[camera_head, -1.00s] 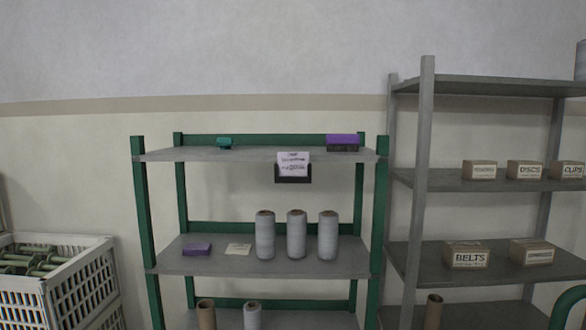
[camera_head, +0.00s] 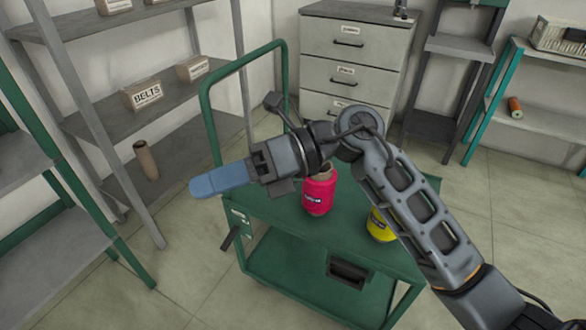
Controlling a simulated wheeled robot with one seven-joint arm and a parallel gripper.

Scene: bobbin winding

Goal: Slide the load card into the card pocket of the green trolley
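The green trolley (camera_head: 283,215) stands in the middle of the view, with a tall green handle frame at its left. My gripper (camera_head: 262,163) is above the trolley's left end, pointing left. It is shut on a flat blue piece (camera_head: 222,180) that sticks out to the left past the handle frame. I cannot tell whether this blue piece is the load card. No writing shows on it.
A pink-red cone (camera_head: 319,195) and a yellow cone (camera_head: 379,226) stand on the trolley top, the yellow one partly hidden by my arm. Grey shelves with boxes (camera_head: 142,94) stand at the left, a drawer cabinet (camera_head: 352,52) behind. Floor is clear at the front left.

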